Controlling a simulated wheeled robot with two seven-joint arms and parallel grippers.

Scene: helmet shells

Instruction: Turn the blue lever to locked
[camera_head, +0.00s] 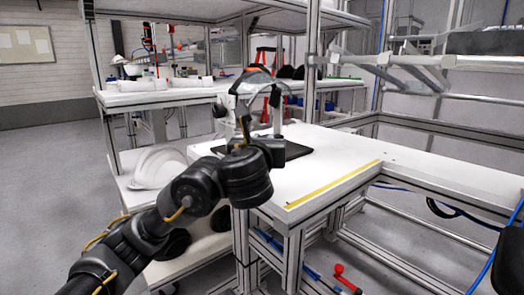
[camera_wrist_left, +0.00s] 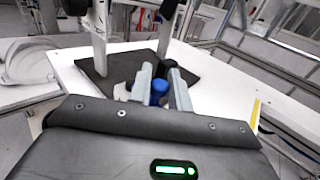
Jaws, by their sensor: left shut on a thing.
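The blue lever (camera_wrist_left: 159,88) shows in the left wrist view as a small blue rounded piece between the two grey fingers of my left gripper (camera_wrist_left: 162,80). The gripper is shut on it, above the white bench top. Whether the lever stands at locked cannot be told.
The fixture stands on a black mat (camera_head: 294,149) on the white workbench (camera_head: 335,152), with yellow tape (camera_head: 335,184) along its edge. The bench right of the mat is clear.

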